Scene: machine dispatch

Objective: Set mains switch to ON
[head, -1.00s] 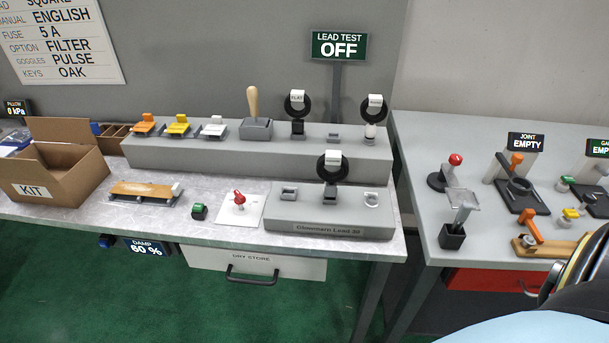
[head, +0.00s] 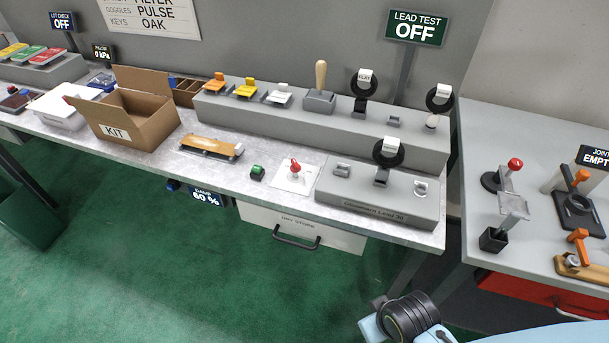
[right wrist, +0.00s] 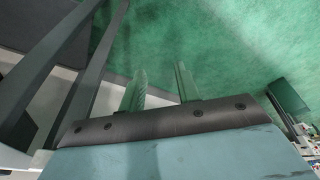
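No label reading mains is legible, so I cannot tell for certain which control is the mains switch. In the head view only part of my right arm shows, at the bottom. My left gripper is not in view.
A KIT carton (head: 127,112) stands open left of the controls. A grey block labelled Glassmaro Load (head: 377,207) sits at the bench's right end. The LEAD TEST sign (head: 416,28) reads OFF. A drawer (head: 290,229) hangs beneath the bench. Another table (head: 530,140) stands right.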

